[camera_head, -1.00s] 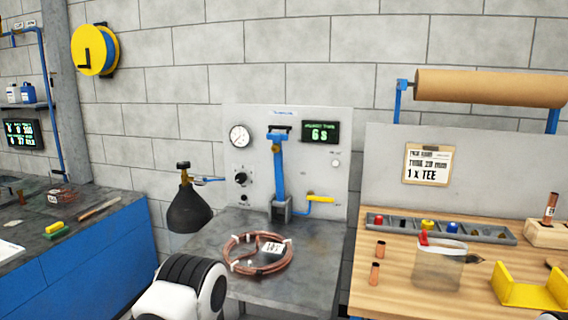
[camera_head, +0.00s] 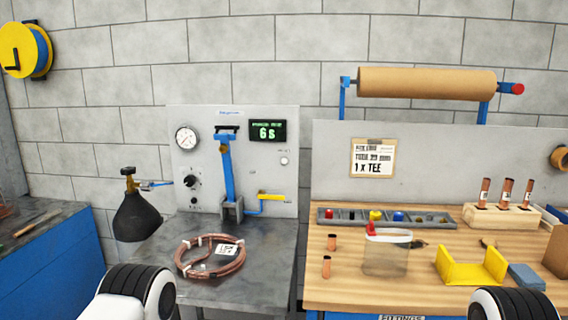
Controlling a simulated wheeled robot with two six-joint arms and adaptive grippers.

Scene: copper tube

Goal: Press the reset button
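A grey test panel (camera_head: 240,117) stands against the wall behind a grey bench. A small round pale button (camera_head: 284,161) sits on the panel's right side, below the display; I cannot read any label beside it. The panel also carries a round gauge (camera_head: 187,138), a black knob (camera_head: 190,181), a blue upright lever (camera_head: 228,172) and a yellow-handled valve (camera_head: 271,197). Only rounded white and black parts of my arms show at the bottom edge. Neither gripper is visible, and nothing of mine touches the panel.
A copper coil (camera_head: 183,262) lies on the grey bench (camera_head: 262,262), with a dark torch-like bottle (camera_head: 138,216) at its left. The wooden bench (camera_head: 345,290) at right holds a fittings tray (camera_head: 355,216), a clear container (camera_head: 385,257), a yellow bracket (camera_head: 470,270) and copper tubes.

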